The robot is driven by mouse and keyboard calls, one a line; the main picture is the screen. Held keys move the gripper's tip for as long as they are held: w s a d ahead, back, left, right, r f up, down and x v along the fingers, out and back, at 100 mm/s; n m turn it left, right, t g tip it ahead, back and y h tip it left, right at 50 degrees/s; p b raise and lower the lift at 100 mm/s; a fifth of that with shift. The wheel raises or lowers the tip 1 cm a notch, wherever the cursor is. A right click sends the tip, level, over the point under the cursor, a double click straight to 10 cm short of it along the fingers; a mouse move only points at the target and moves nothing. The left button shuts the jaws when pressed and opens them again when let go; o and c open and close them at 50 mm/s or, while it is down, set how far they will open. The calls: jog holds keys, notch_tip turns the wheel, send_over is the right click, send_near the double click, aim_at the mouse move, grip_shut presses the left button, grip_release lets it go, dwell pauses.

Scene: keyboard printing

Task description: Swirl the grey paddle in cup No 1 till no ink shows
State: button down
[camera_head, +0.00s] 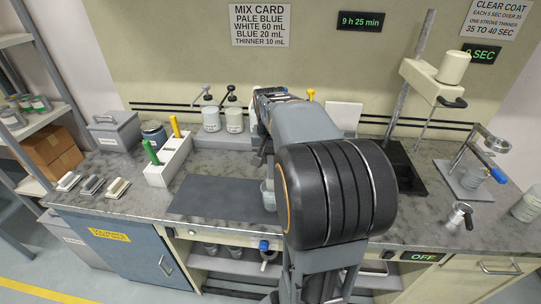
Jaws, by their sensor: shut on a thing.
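A small translucent cup (267,196) stands on the dark mat (215,197), partly hidden behind my arm. No number can be read on it, so I cannot confirm it is cup No 1. My gripper (267,160) is just above this cup, mostly covered by my own arm. It is shut on a thin grey piece that reaches down towards the cup, which looks like the grey paddle. The paddle's lower end and the cup's contents are hidden, so I cannot see whether ink shows.
A white holder (155,175) with green and yellow handles stands left of the mat. Two pump pots (211,118) stand behind. A stand (446,85) and a dark tray (405,165) are to the right. The mat's left part is clear.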

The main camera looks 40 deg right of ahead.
aim_at(271, 171)
jog(key=shift+w+d+f+b, duration=0.15)
jog(key=shift+f+b, duration=0.5)
jog(key=shift+f, duration=0.4)
jog(key=shift+w+d+f+b, duration=0.1)
jog(key=shift+w+f+b, duration=0.1)
jog(key=shift+f+b, duration=0.65)
jog(key=shift+w+d+f+b, duration=0.15)
jog(key=shift+f+b, duration=0.25)
jog(key=shift+f, duration=0.85)
jog(key=shift+s+a, duration=0.15)
